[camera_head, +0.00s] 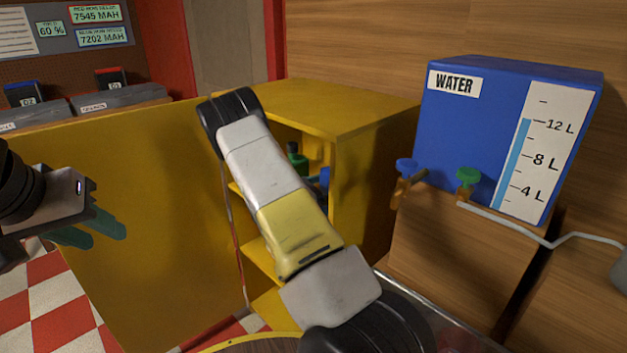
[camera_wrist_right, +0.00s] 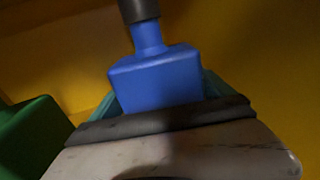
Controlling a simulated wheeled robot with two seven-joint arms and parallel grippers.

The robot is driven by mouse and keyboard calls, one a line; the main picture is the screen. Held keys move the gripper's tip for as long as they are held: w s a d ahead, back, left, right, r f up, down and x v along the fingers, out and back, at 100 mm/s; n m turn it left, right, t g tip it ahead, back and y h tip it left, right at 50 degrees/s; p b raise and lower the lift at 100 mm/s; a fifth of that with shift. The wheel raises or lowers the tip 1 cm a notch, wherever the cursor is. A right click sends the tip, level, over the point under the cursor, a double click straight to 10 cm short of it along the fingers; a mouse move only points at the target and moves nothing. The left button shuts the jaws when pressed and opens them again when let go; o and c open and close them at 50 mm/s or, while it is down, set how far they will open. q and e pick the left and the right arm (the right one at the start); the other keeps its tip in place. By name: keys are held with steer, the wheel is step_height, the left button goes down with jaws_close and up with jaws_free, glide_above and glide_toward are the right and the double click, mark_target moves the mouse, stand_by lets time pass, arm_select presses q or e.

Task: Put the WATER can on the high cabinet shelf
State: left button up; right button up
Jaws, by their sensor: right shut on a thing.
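A blue can (camera_wrist_right: 155,78) with a narrow neck and dark cap is between the teal fingers of my right gripper (camera_wrist_right: 160,98) in the wrist view. The gripper is shut on it; no label shows. In the head view a small piece of blue (camera_head: 325,180) shows inside the yellow cabinet (camera_head: 345,108), and my right arm hides the gripper. A green can (camera_wrist_right: 38,135) is left of the blue can; green also shows in the cabinet in the head view (camera_head: 298,160). My left gripper (camera_head: 98,232) is empty, its fingers apart, left of the cabinet, before its open yellow door (camera_head: 150,200).
A blue tank (camera_head: 470,125) labelled WATER, with blue and green taps, stands on a wooden stand (camera_head: 440,240) right of the cabinet. Cabinet shelf edges (camera_head: 262,258) show beside my right arm. Grey bins (camera_head: 120,97) stand behind the door at the left.

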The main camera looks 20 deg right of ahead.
steer(key=shift+f, duration=0.55)
stand_by(0.4)
steer(key=o, duration=1.8)
steer(key=s+a, duration=0.1)
steer(key=a, duration=0.9)
steer(key=shift+s+r, duration=0.15)
steer(key=shift+r, duration=0.05)
